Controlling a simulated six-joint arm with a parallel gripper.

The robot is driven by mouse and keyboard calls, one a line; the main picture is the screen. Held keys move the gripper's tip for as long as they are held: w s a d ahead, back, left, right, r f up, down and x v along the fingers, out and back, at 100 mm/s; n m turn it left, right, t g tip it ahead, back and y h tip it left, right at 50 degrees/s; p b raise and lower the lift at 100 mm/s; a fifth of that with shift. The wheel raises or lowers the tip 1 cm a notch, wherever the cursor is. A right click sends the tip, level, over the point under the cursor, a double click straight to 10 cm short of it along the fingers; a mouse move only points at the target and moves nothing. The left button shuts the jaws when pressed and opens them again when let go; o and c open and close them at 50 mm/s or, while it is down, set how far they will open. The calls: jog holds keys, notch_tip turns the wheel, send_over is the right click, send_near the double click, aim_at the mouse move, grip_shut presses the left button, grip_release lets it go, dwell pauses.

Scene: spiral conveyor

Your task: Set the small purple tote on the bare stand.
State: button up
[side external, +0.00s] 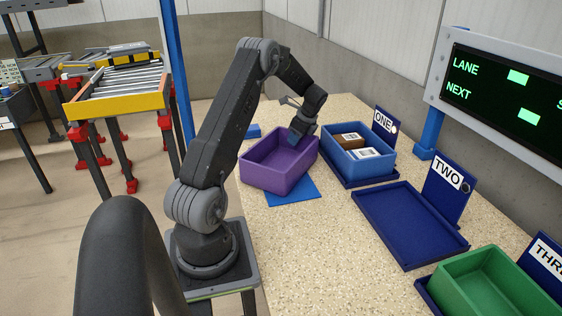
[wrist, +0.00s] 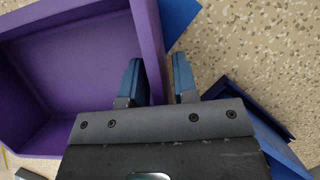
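The small purple tote (side external: 268,176) is empty and sits on the counter, partly over a flat blue mat (side external: 297,193). My gripper (side external: 299,137) is at the tote's far right rim. In the wrist view the fingers (wrist: 158,80) are apart, one on the inner side of the purple wall (wrist: 150,45) and one on the outer side. A gap shows between the outer finger and the wall. The bare stand is the empty dark blue tray (side external: 410,225) with the sign TWO (side external: 447,175).
A blue tote (side external: 358,168) holding a brown box and a white-labelled box stands at sign ONE (side external: 383,122), close to my gripper. A green tote (side external: 488,288) is at sign THREE. Open speckled counter (side external: 310,250) lies in front of the bare stand.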

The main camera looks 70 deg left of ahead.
grip_shut()
jog(key=shift+r, duration=0.1)
